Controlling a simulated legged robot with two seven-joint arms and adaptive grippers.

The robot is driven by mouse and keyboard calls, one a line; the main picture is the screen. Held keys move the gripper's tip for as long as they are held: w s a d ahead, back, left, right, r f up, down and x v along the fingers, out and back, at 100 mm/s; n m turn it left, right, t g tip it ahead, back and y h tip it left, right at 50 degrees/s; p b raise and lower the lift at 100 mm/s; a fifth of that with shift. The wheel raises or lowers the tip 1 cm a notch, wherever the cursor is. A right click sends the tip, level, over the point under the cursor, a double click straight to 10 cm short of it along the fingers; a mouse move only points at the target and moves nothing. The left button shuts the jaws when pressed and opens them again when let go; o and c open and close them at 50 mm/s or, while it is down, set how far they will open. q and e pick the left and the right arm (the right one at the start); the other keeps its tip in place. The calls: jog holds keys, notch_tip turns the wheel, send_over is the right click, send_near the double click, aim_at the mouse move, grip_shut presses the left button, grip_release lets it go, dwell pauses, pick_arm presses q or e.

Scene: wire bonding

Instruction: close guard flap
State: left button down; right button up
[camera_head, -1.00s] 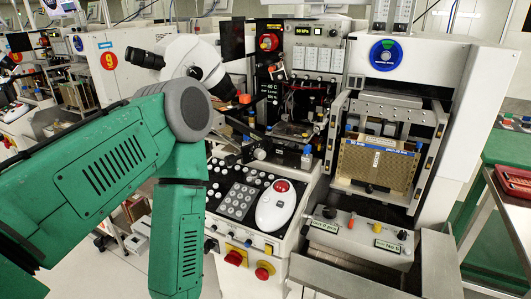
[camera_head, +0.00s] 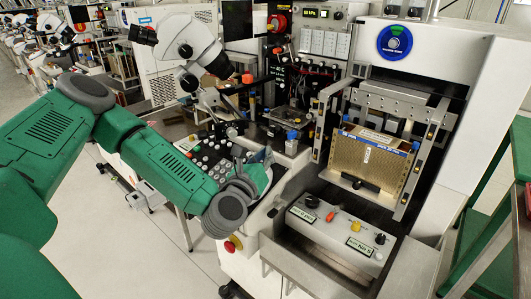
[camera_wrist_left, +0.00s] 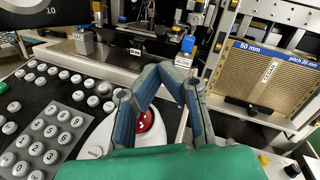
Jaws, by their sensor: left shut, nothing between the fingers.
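My left gripper (camera_head: 264,156) hangs over the right side of the button panel in the head view. In the left wrist view its fingers (camera_wrist_left: 172,70) are bent inward with the tips together, and nothing shows between them. I cannot single out a guard flap with certainty in either view. The wire bonding machine (camera_head: 440,75) stands ahead, with its bond area (camera_head: 290,120) beyond the gripper. A brown slotted magazine (camera_head: 365,165) with a blue label band stands upright in the frame at right. My right gripper is in neither view.
The button panel (camera_wrist_left: 50,145) lies below the gripper, with a red button (camera_wrist_left: 145,120) close to the fingers. A microscope (camera_head: 187,40) stands at the upper left. A grey switch box (camera_head: 335,235) is in front of the magazine. Clear floor lies at lower left.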

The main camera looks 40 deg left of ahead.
aim_at(281, 131)
pick_arm(q)
jog(key=x, duration=0.6)
jog(key=shift+d+r+p, duration=0.15)
jog(key=shift+d+p, duration=0.2)
jog(key=shift+w+a, duration=0.35)
jog(key=shift+w, duration=0.25)
jog(key=shift+w+a, duration=0.1)
jog(key=shift+a, duration=0.05)
